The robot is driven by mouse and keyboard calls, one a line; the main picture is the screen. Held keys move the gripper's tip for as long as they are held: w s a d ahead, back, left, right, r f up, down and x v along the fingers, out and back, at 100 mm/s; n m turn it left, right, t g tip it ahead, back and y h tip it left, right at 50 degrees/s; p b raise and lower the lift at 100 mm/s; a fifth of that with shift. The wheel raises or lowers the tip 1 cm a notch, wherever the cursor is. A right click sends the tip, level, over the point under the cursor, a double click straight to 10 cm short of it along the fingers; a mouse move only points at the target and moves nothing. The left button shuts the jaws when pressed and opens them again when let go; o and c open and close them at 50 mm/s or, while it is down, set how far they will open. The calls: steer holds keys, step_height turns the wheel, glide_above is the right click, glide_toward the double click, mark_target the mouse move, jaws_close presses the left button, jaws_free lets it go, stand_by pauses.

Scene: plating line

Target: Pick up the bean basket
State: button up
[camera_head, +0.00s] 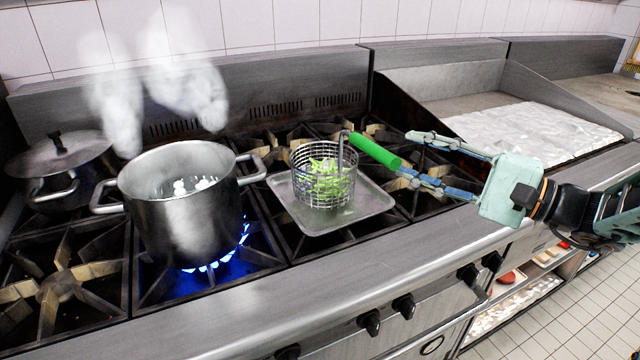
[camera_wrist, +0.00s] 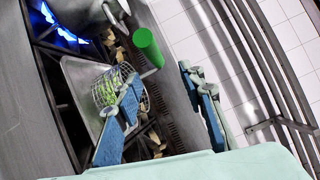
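The bean basket (camera_head: 323,190) is a wire mesh basket holding green beans (camera_head: 325,177). It stands upright on a square metal tray (camera_head: 355,212) on the stove. Its green handle (camera_head: 374,150) slants to the right towards my gripper. My gripper (camera_head: 407,152) is open and empty to the right of the basket, its fingertips near the handle's free end. In the wrist view, the green handle (camera_wrist: 147,46) shows beyond and between the fingertips (camera_wrist: 158,74). One finger partly covers the basket (camera_wrist: 103,92) there. I cannot tell whether a finger touches the handle.
A steaming pot (camera_head: 190,215) stands on a lit blue burner left of the basket. A lidded pot (camera_head: 62,165) is at the far left. A griddle with a white surface (camera_head: 535,130) is at the back right. The stove's front rail (camera_head: 330,275) runs along the near side.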

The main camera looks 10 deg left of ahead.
mark_target(362, 137)
steer(key=x, duration=1)
steer(key=shift+a+f, duration=0.3)
steer(key=shift+a, duration=0.05)
steer(key=shift+r, duration=0.1)
jaws_close()
